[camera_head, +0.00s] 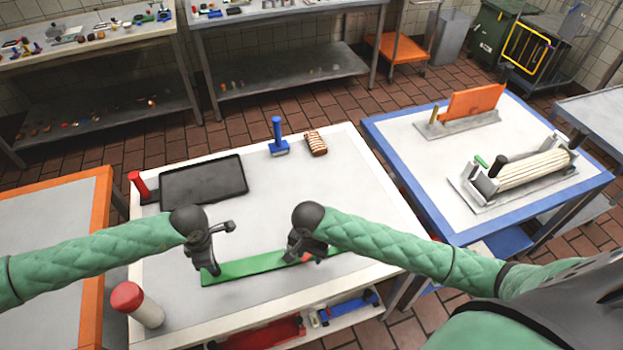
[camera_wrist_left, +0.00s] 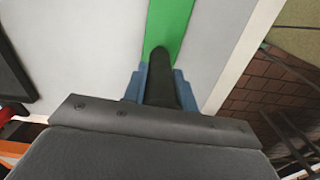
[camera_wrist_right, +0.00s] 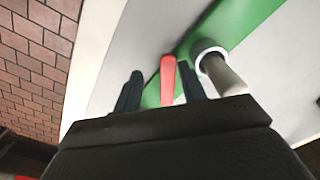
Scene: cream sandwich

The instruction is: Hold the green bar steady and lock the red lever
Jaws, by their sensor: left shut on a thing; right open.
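The green bar (camera_head: 252,266) lies flat along the front of the white table. My left gripper (camera_head: 210,268) is at the bar's left end; its blue fingers (camera_wrist_left: 161,85) are shut on a black upright grip (camera_wrist_left: 160,62) on the green bar (camera_wrist_left: 170,22). My right gripper (camera_head: 303,256) is low over the bar's right part. The red lever (camera_head: 306,257) shows partly beneath it. In the right wrist view the lever (camera_wrist_right: 167,80) stands between the two open, dark fingers (camera_wrist_right: 160,88), with gaps on both sides. A pale post with a white collar (camera_wrist_right: 212,58) is beside the right finger.
A red-capped bottle (camera_head: 138,305) stands left of the bar. Behind are a black tray (camera_head: 203,182), a red-handled tool (camera_head: 139,186), a blue-handled tool (camera_head: 278,137) and a striped block (camera_head: 316,143). The table's middle is clear. A blue-edged table (camera_head: 400,170) is to the right.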

